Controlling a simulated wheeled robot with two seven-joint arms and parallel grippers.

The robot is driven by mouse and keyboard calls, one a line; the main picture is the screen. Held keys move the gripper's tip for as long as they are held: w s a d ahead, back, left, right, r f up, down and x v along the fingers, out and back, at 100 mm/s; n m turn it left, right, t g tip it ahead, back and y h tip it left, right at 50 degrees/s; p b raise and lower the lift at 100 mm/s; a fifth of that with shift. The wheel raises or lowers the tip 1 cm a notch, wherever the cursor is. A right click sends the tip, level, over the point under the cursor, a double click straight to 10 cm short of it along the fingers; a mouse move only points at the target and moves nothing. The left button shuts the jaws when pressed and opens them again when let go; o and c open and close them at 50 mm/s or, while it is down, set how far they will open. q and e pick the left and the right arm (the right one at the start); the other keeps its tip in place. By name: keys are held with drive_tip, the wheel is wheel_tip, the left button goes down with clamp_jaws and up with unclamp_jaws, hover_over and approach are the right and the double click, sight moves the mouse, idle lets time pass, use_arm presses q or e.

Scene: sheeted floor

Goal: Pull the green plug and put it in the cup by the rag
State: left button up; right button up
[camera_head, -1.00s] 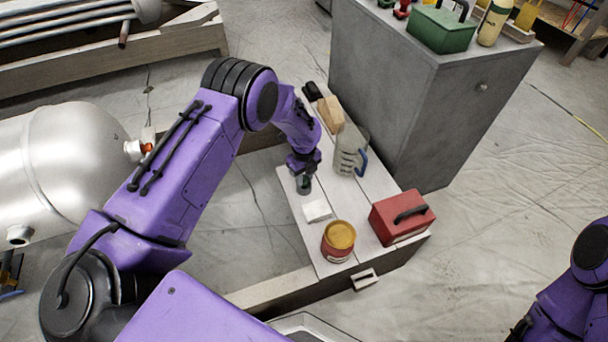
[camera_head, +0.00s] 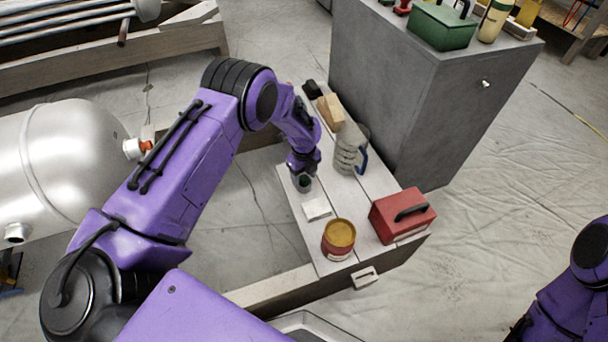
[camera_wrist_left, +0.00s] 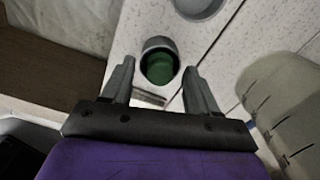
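The green plug (camera_wrist_left: 158,68) sits inside a small grey cup (camera_wrist_left: 157,42) in the left wrist view. A white folded rag (camera_head: 317,209) lies flat just beside the cup. Whether a fingertip touches the cup rim is unclear. My right arm (camera_head: 572,285) is at the right edge, its gripper out of frame.
A clear jug with a blue handle (camera_head: 348,150) stands close to my left gripper. A tan block (camera_head: 331,110) is behind it. A red tin with a yellow lid (camera_head: 338,243) and a red toolbox (camera_head: 402,216) are on the bench's near end. A grey cabinet (camera_head: 405,105) rises behind.

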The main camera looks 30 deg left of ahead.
use_arm(q)
wheel_tip(320, 180, up, 10)
drive_tip(key=w+r+n+t+p, duration=0.1)
drive_tip(key=w+n+p, duration=0.1)
drive_tip(key=n+p, duration=0.1)
drive_tip(key=s+f+n+t, duration=0.1)
drive_tip(key=s+f+n, duration=0.1)
drive_tip(key=n, duration=0.3)
drive_tip(key=s+f+n+t, duration=0.2)
drive_tip(key=f+n, duration=0.1)
drive_tip(key=n, duration=0.3)
drive_tip(key=s+d+f+n+t, duration=0.1)
drive_tip(key=s+f+n, duration=0.1)
drive_tip(key=n, duration=0.4)
drive_tip(key=shift+s+f+t, duration=0.3)
drive_tip(key=shift+s+f, duration=0.05)
drive_tip(key=shift+f, duration=0.3)
drive_tip(key=s+a+f+n+g+y, duration=0.15)
drive_tip(key=s+n, duration=0.35)
drive_tip(key=s, duration=1)
drive_tip(key=s+a+f+n+g+y, duration=0.15)
drive_tip(key=s+n, duration=0.35)
drive_tip(key=s, duration=1)
wheel_tip(320, 180, up, 21)
drive_tip(key=p, duration=2.1)
drive_tip(key=shift+a+f+t+p, duration=0.15)
drive_tip(key=shift+a+t+p, duration=0.15)
drive_tip(key=shift+a, duration=0.1)
